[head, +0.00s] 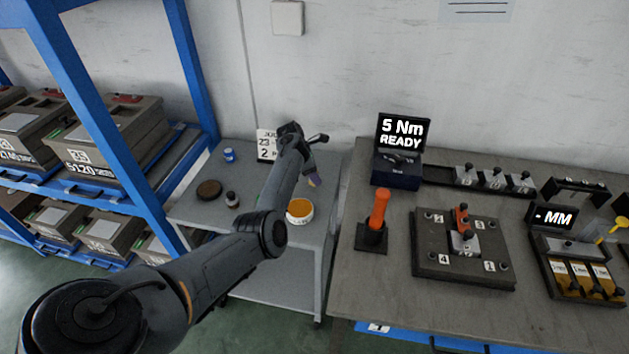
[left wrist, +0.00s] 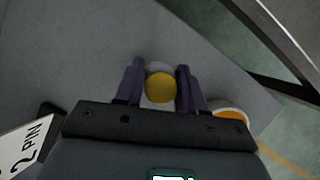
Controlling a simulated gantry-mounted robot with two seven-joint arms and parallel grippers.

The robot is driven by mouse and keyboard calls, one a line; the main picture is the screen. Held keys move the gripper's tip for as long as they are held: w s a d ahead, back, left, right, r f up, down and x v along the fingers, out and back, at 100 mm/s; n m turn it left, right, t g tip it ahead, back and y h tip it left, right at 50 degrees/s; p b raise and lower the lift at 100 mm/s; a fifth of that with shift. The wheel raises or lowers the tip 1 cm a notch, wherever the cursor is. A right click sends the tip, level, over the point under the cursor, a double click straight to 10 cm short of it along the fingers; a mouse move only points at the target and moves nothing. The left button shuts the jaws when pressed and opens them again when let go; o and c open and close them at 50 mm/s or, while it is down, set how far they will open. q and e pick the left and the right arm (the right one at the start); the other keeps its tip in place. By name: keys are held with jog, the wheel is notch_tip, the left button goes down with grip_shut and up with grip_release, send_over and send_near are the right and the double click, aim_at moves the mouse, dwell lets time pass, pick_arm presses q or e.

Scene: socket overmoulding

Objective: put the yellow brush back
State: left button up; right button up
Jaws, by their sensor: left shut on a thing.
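My left gripper (head: 311,172) is over the small grey side table, its arm reaching across from the lower left. In the left wrist view its two purple fingers (left wrist: 160,85) are shut on the yellow brush (left wrist: 160,89). There the brush shows end-on as a round yellow shape with a grey-white part behind it. In the head view it is mostly hidden by the hand. A white tub with orange contents (head: 299,210) stands on the table just in front of the hand, and also shows in the left wrist view (left wrist: 230,114). My right gripper is not in view.
The side table (head: 270,262) also holds a blue-and-white can (head: 229,155), a dark round lid (head: 209,190), a small brown bottle (head: 232,199) and a printed card (head: 266,145). A blue rack stands left; a workbench (head: 375,285) with fixtures stands right.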

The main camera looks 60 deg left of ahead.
pick_arm(q)
notch_tip(320, 180, down, 2)
jog(key=shift+s+f, duration=0.1)
jog(key=o, duration=1.1)
jog(key=shift+c, duration=0.2)
jog(key=shift+r, duration=0.4)
jog(key=p+v, duration=0.3)
jog(key=v, duration=0.8)
jog(key=shift+r, duration=0.15)
